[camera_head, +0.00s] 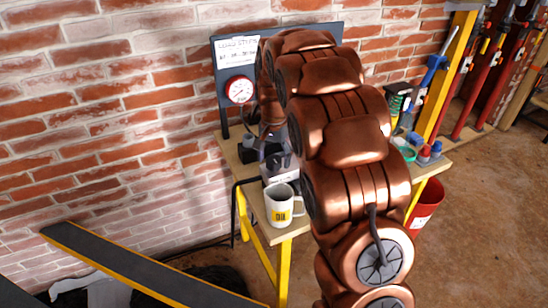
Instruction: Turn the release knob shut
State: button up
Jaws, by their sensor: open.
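My copper arm crosses the middle of the view and bends down at its far end over the yellow-legged bench. My gripper (268,152) shows only as a small dark shape below the wrist, partly hidden by the arm. It is open and close above a grey metal unit (280,169) on the bench. I cannot make out the release knob; the gripper and arm cover that area. A round pressure gauge (240,90) with a red rim stands at the left of a dark backboard (222,66).
Bottles and a teal roll (407,153) lie right of my arm. A red bucket (425,206) is on the floor. A brick wall closes the back.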

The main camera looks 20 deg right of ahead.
aim_at(274, 159)
notch_tip(274, 159, up, 12)
dwell(0.7)
dwell(0.4)
jog(key=s+a+n+p, duration=0.2)
jog(key=s+a+n, duration=0.1)
jog(key=s, duration=0.9)
jog(key=s+a+f+n+g+p, duration=0.1)
jog(key=s+a+n+p, duration=0.2)
jog(key=s, duration=1)
jog(key=s+a+n+p, duration=0.2)
jog(key=s+a, duration=0.3)
jog(key=s, duration=0.7)
jog(key=shift+s+f+n+g+p, duration=0.15)
jog(key=shift+s+n+g+p, duration=0.25)
jog(key=shift+n, duration=0.2)
